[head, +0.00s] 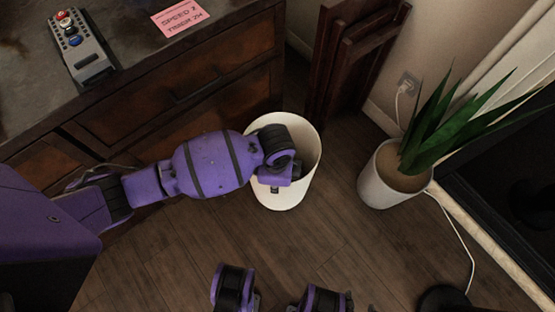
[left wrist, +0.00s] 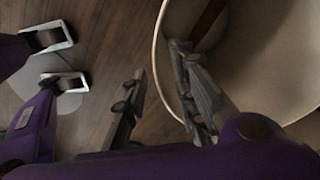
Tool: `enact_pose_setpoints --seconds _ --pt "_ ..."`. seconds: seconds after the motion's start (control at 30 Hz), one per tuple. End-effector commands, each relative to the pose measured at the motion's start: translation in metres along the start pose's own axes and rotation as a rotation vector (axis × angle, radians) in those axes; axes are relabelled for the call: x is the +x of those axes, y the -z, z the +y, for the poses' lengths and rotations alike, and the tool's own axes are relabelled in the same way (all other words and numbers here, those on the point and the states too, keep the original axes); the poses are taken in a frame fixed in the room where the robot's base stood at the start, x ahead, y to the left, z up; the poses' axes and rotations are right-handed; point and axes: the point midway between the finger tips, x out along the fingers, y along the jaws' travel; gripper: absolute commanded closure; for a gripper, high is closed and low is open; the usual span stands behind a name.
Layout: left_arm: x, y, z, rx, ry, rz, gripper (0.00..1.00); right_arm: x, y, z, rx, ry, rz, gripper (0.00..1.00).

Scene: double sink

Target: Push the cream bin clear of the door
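The cream bin (head: 288,202) stands upright on the floor against the dark wooden cabinet front (head: 200,100). It fills the right of the left wrist view (left wrist: 265,70), with a brown strip visible inside. My left arm reaches across from the left to the bin's near-left side. In the left wrist view my left gripper (left wrist: 160,58) is open, one finger over the bin's opening and the other outside its rim. I cannot tell whether either finger touches the wall. In the head view its fingers are mostly hidden by the wrist. My right gripper is not in view.
A potted plant (head: 383,188) stands right of the bin, with a white cable (head: 455,232) beyond it. Folded dark wooden furniture (head: 350,60) leans at the back wall. A dark framed panel (head: 510,170) is at right. Wood floor (head: 330,235) in front of the bin is clear.

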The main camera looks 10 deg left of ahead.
Motion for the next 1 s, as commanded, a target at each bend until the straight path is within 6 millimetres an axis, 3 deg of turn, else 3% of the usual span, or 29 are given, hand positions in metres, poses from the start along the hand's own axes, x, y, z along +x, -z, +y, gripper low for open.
enact_pose_setpoints --seconds 0.37,0.8,1.0 --pt "0.001 0.001 -0.002 -0.001 0.005 0.003 0.74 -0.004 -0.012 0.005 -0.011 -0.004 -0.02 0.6" --pt "0.063 0.002 -0.002 -0.002 0.003 0.003 0.74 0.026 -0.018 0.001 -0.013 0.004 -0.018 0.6" --pt "0.076 0.001 -0.003 -0.002 0.006 0.003 0.74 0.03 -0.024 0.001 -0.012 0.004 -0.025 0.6"
